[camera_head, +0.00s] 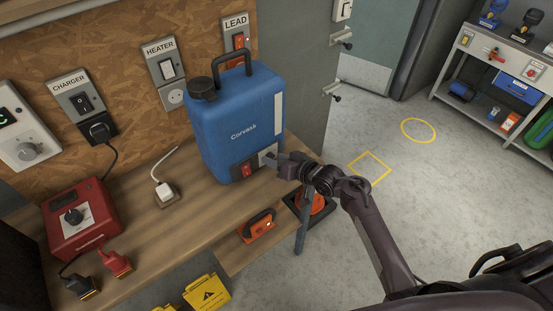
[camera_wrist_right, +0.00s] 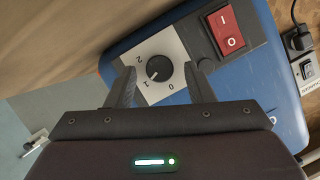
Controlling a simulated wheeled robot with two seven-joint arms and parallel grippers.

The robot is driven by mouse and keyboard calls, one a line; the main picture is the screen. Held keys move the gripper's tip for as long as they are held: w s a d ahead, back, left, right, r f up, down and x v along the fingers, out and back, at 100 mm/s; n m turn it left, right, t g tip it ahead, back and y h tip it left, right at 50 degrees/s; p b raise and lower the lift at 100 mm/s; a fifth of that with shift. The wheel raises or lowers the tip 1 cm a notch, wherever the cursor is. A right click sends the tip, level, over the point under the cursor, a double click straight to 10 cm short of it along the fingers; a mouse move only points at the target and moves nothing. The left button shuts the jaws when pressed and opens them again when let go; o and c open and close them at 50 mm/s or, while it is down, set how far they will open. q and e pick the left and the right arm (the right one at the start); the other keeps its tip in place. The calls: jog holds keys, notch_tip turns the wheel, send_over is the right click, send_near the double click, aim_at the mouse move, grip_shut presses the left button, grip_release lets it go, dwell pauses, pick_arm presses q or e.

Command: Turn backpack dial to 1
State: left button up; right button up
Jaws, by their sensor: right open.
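The blue backpack sprayer (camera_head: 240,120), marked "Corvask", stands upright on the wooden bench. Its dial (camera_wrist_right: 160,69) is a small black knob on a pale plate marked 0, 1 and 2 in the right wrist view. The short white mark on the knob seems to face the 1. A red rocker switch (camera_wrist_right: 227,29) sits beside the dial. My right gripper (camera_head: 273,160) is at the front of the backpack's base. In the wrist view its open fingers (camera_wrist_right: 163,75) stand on either side of the knob, with gaps showing. The head view hides the dial behind the gripper. My left gripper is not in view.
A red box (camera_head: 82,218) with a knob and clips sits left on the bench (camera_head: 140,235). A white plug (camera_head: 165,190) is near the backpack. Wall switches line the panel behind. An orange device (camera_head: 258,226) lies below the arm. Open floor is to the right.

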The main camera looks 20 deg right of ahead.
jog(key=b+v, duration=0.1)
jog(key=v, duration=0.6)
jog(key=shift+s+d, duration=0.15)
jog(key=shift+s, duration=0.05)
jog(key=shift+r, duration=0.1)
